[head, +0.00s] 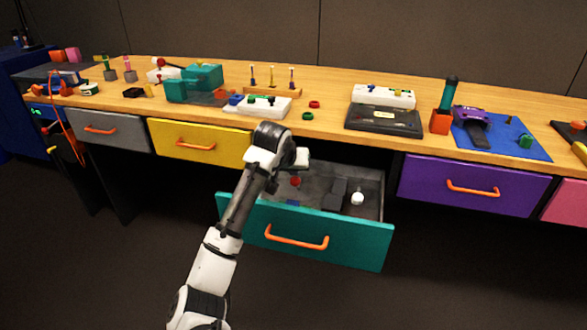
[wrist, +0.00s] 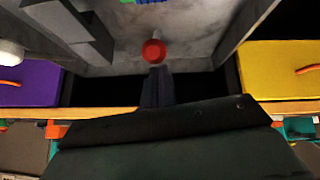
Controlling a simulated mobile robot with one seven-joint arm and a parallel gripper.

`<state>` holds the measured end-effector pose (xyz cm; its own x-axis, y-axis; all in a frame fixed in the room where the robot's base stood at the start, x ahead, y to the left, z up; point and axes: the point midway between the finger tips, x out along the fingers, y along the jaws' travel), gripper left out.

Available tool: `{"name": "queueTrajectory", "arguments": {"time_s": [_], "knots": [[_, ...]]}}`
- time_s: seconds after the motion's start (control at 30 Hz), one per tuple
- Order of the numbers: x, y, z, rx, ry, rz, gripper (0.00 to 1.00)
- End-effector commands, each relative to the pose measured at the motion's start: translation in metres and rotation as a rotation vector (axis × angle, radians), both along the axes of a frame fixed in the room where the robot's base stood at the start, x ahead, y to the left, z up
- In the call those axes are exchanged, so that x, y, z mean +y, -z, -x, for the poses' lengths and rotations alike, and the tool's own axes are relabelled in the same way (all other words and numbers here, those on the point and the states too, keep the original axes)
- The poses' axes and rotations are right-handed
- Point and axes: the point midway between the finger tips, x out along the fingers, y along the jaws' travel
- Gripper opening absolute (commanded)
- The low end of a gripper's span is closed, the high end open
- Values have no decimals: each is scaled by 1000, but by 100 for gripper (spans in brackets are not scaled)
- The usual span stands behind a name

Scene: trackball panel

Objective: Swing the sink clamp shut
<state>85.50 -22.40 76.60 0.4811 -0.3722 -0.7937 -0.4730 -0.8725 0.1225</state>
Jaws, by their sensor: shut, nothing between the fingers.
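I cannot tell for certain which part is the sink clamp. The open teal drawer (head: 262,222) holds a small red round piece (head: 295,181), a dark grey block (head: 336,193) and a white round piece (head: 357,198). My gripper (wrist: 156,75) is shut and empty, pointing down into the drawer. In the wrist view its tips appear close to the red piece (wrist: 153,50); contact cannot be told. In the head view my arm's end is over the drawer's back part and its fingertips are hidden.
The wooden counter (head: 330,122) runs above the open drawer. On it are a black case (head: 383,121), a white panel (head: 264,107) and a purple device on a blue mat (head: 515,145). Yellow (head: 195,142) and purple (head: 420,178) drawers beside are closed.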

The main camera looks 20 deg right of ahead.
Motion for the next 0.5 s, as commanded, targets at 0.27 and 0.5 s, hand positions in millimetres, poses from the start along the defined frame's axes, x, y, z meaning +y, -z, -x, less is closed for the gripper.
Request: {"name": "queueTrajectory", "arguments": {"time_s": [0.27,0.5], "knots": [[6,4,8,-8,-1,4,0],[6,5,8,-6,-1,3,0]]}}
